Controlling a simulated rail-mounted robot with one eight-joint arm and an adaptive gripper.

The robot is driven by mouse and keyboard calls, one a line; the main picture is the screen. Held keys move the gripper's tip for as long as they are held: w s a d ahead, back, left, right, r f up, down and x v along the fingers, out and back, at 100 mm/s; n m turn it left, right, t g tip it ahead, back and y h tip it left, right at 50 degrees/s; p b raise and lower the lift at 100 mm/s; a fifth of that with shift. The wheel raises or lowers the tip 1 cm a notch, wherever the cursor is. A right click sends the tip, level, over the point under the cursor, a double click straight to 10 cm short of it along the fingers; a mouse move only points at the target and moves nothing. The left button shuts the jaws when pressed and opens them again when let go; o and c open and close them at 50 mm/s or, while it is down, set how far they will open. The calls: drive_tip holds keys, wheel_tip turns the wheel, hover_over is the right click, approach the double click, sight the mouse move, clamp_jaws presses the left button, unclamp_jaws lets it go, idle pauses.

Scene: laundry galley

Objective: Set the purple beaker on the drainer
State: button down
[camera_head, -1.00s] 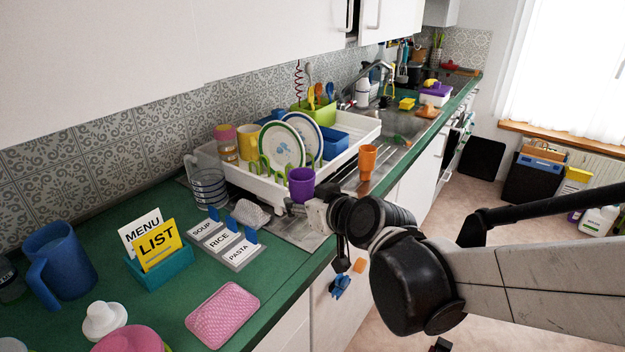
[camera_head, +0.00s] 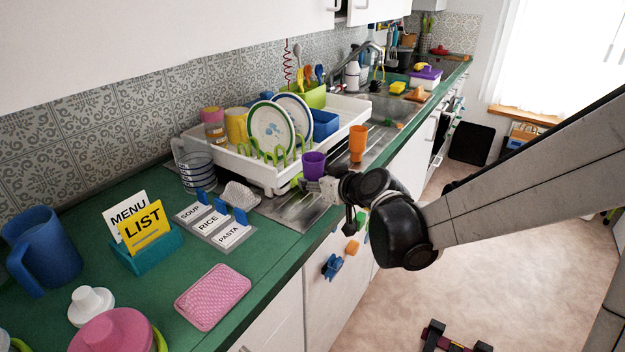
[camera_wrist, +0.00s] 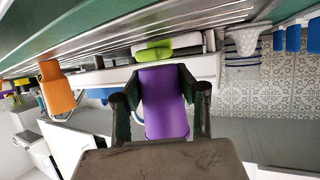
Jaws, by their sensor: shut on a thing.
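The purple beaker (camera_head: 313,166) is upright in front of the white dish rack. My gripper (camera_head: 327,186) is shut on it. In the wrist view, which is upside down, the beaker (camera_wrist: 163,102) sits between the two dark fingers of my gripper (camera_wrist: 160,104). The ridged steel drainer (camera_head: 292,211) runs under and around the rack. It also shows along the top of the wrist view (camera_wrist: 150,30). I cannot tell whether the beaker's base touches the steel.
An orange beaker (camera_head: 357,144) stands on the drainer to the right. The white rack (camera_head: 355,111) holds plates and cups. A label holder (camera_head: 212,222) and a teal card holder (camera_head: 143,254) stand on the green counter at left. Bare steel shows near the front edge.

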sight(313, 200)
drive_tip(key=shift+f+b, duration=0.45)
drive_tip(key=shift+f, duration=1.45)
drive_tip(key=shift+f, duration=0.15)
drive_tip(key=c, duration=1.3)
unclamp_jaws()
